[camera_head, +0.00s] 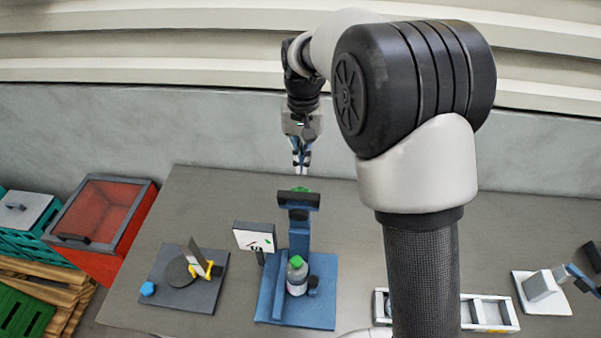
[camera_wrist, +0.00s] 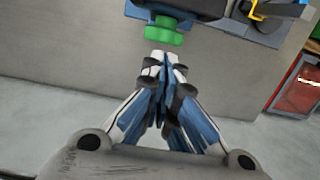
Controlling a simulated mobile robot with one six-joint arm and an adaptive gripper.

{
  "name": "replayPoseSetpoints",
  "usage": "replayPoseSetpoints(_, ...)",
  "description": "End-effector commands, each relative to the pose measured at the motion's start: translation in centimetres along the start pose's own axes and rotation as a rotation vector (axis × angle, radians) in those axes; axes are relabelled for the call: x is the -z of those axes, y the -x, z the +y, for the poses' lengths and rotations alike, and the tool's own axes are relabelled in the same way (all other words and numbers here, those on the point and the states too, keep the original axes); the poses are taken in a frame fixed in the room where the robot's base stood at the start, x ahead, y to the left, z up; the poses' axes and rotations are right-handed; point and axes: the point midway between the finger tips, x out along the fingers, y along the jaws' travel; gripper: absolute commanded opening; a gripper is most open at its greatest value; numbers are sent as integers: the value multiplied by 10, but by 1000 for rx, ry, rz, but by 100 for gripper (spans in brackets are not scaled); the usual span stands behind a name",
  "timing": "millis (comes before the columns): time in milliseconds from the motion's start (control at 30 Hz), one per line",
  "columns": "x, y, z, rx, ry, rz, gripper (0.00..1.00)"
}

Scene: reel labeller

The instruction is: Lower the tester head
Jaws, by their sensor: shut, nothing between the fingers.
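The tester is a blue stand on a blue base plate (camera_head: 318,312), with a dark head (camera_head: 298,199) across the top of its column. A green part (camera_head: 301,189) shows behind the head; in the wrist view it appears as a green knob (camera_wrist: 152,35) just beyond my fingertips. A bottle with a green cap (camera_head: 296,276) stands upright on the base in front of the column. My gripper (camera_head: 301,170) is shut and empty, pointing down above and behind the head. It also shows in the wrist view (camera_wrist: 164,60), apart from the knob.
A white panel with a dial (camera_head: 255,237) stands left of the column. A dark board with a disc and yellow part (camera_head: 164,292) lies further left, near a red bin (camera_head: 97,222). A white-framed tray (camera_head: 490,313) and a white device (camera_head: 541,287) are at right.

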Motion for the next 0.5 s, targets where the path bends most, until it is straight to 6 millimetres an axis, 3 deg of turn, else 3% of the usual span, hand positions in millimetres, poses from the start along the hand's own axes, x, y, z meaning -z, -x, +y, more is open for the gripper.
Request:
replayPoseSetpoints(200,-30,-5,0,0,1,0,0)
replayPoseSetpoints(500,-39,-8,0,0,0,1,0)
